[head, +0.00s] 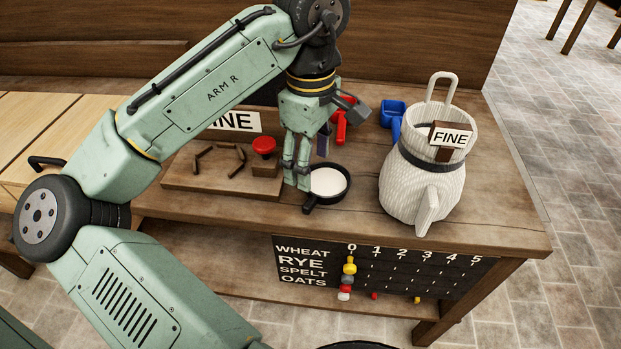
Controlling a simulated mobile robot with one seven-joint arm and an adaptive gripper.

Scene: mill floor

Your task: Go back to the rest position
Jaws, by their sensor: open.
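My gripper (297,176) points down over the wooden table, at the end of my green arm. Its fingers are open, beside the left edge of a small black pan (312,205) with white contents. I cannot tell whether the fingers touch the pan. The fingers partly hide what stands behind them. No object shows between the fingers.
A white woven jug-like container (408,190) labelled FINE stands at right. Blue (392,112) and red (340,125) scoops lie behind. A wooden board (215,184) with a red knob (264,146) lies left. A tally board (400,272) hangs in front.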

